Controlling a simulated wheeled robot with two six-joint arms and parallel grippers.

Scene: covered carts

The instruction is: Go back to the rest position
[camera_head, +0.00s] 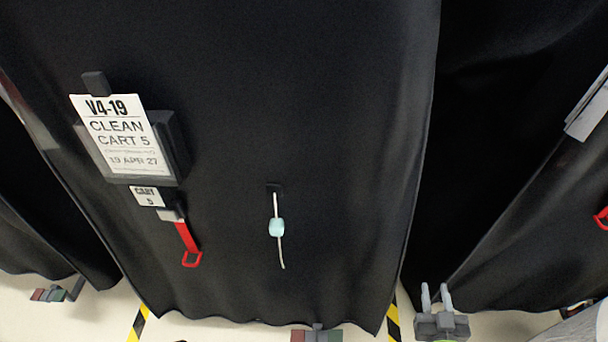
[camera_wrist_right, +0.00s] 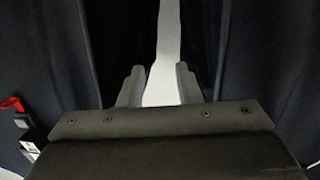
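My right gripper (camera_head: 435,297) shows near the bottom right of the head view, in front of the dark gap beside the middle cart. Its two grey fingers stand apart with nothing between them. In the right wrist view the open fingers (camera_wrist_right: 160,88) frame a pale strip of floor between dark covers. My left gripper is in neither view.
A black-covered cart (camera_head: 330,110) fills the middle, with a "CLEAN CART 5" sign (camera_head: 120,140), a red pull (camera_head: 187,240) and a cord with a pale blue tag (camera_head: 276,227). Other covered carts stand left and right (camera_head: 545,215). Yellow-black tape (camera_head: 138,322) marks the floor.

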